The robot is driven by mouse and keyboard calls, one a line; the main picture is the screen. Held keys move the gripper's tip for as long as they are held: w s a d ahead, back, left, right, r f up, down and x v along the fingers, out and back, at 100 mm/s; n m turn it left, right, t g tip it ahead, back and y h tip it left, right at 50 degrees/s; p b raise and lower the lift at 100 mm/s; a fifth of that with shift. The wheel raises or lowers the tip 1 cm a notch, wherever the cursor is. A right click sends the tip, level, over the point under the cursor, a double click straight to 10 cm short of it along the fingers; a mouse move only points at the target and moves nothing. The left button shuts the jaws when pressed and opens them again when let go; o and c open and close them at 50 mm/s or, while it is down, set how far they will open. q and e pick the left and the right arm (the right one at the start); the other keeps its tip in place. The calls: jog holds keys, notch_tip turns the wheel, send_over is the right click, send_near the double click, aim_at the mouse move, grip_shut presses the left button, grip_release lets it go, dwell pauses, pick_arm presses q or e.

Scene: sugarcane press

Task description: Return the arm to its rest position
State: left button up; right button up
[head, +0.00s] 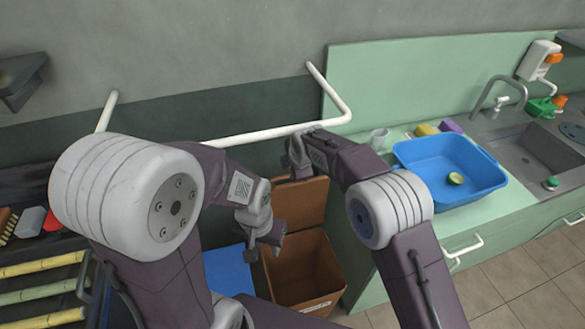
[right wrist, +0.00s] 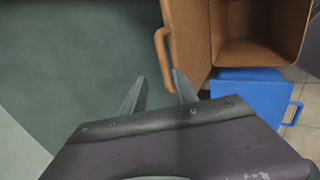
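My left arm comes in from the left in the head view. Its gripper (head: 268,238) hangs over the brown bin's left side, small and dark, and its finger gap cannot be made out. My right arm reaches in from the lower right, bent at its pale joint. Its gripper (head: 298,150) is near the white pipe and mostly hidden by its own wrist. In the right wrist view the two fingers of the right gripper (right wrist: 157,82) stand apart with nothing between them.
A brown bin (head: 322,262) with its lid up stands beside a blue bin (head: 230,270). The white pipe rail (head: 255,134) runs along the wall. On the green counter at right is a blue basin (head: 425,160) with a lime piece (head: 456,178). Cane stalks (head: 40,293) lie at left.

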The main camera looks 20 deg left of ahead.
dwell(0.3)
jog(key=s+d+m+g+h, duration=0.1)
jog(key=s+d+m, duration=0.35)
jog(key=d, duration=0.75)
jog(key=s+d+m+g+h, duration=0.1)
jog(key=s+d+m, duration=0.1)
jog(key=d+m, duration=0.75)
jog(key=s+d+f+m+g+h, duration=0.1)
jog(key=s+d+f+m+g, duration=0.1)
jog(key=s+d+m, duration=0.9)
jog(key=s+d, duration=0.4)
jog(key=s, duration=0.3)
jog(key=shift+s+f+p, duration=0.2)
jog(key=shift+s+p, duration=0.1)
jog(key=shift+p, duration=0.05)
